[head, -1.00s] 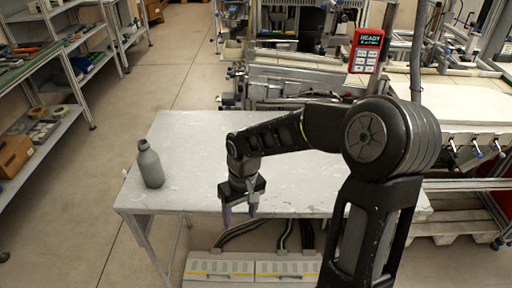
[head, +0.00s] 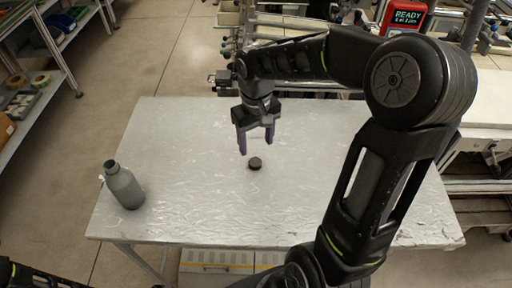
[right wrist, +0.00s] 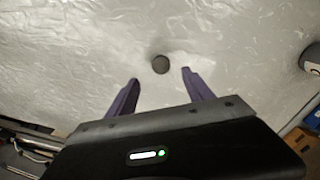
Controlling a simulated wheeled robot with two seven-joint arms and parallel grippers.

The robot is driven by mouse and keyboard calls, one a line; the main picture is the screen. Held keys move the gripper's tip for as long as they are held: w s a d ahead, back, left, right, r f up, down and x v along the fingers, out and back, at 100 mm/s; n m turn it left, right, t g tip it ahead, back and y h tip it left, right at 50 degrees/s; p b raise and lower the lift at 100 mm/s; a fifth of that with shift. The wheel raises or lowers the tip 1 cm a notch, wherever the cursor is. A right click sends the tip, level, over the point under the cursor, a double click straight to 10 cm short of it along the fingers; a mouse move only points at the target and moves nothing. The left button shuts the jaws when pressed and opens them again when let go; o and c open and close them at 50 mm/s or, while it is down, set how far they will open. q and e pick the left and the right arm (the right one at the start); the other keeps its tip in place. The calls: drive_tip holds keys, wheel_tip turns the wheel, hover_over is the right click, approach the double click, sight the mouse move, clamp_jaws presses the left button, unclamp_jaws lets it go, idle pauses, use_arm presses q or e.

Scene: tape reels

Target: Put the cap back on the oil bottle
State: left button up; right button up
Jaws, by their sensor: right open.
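The oil bottle (head: 123,186) is grey and stands upright at the left of the table, its neck bare. Its top also shows at the right edge of the right wrist view (right wrist: 311,60). The cap (head: 255,163) is a small dark disc lying on the table. In the right wrist view the cap (right wrist: 160,64) lies just beyond the fingertips, midway between them. My right gripper (head: 256,150) is open and empty, pointing down above the table close to the cap, not touching it. My left gripper is out of view.
The pale, crinkled table (head: 330,200) is otherwise clear. Shelves (head: 45,70) stand on the left across a floor gap. A red device (head: 405,17) reading READY and machinery stand behind the table. Boxes with a yellow stripe (head: 215,258) sit below the front edge.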

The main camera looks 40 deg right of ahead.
sight(255, 162)
drive_tip(key=shift+s+a, duration=0.1)
drive_tip(key=shift+s, duration=0.05)
drive_tip(key=shift+f, duration=1.3)
drive_tip(key=shift+w+f+p, duration=0.15)
drive_tip(key=shift+f+p, duration=0.2)
drive_tip(key=shift+f, duration=0.95)
drive_tip(key=shift+w+f+p, duration=0.1)
drive_tip(key=shift+f+p, duration=0.25)
drive_tip(key=shift+f, duration=0.95)
clamp_jaws()
